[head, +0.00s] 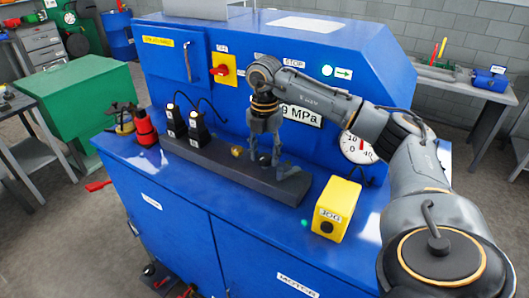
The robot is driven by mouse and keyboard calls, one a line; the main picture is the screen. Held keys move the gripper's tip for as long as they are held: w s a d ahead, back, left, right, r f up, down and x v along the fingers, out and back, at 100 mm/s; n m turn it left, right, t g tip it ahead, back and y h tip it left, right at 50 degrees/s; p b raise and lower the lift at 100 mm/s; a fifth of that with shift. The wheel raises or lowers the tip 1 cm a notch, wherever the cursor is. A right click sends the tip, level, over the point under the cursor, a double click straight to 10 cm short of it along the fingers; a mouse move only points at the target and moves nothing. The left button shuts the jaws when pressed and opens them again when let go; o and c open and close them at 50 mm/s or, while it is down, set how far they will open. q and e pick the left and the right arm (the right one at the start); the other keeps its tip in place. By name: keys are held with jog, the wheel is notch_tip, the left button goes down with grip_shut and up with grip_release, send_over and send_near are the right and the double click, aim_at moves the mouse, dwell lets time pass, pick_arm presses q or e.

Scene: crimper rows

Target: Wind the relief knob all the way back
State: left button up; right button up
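My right gripper (266,163) comes down from above onto the dark manifold bar (290,187) on the blue bench top. Its two fingers point down and stand apart, one on each side of a small dark part on the bar, which may be the relief knob (264,159). The fingers hide most of this part, and I cannot tell whether they touch it. A small brass fitting (237,151) sits on the bar just left of the gripper. A round gauge (359,148) and an MPa display (301,115) are on the blue panel, the display partly covered by my arm. My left gripper is not in view.
Two black valve coils (198,130) with cables stand on the bar's left part. A yellow JOG box (337,208) stands right of the bar. A red-orange object (145,130) is at the left.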

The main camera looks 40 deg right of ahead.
jog(key=c, duration=0.6)
jog(key=shift+n, duration=0.3)
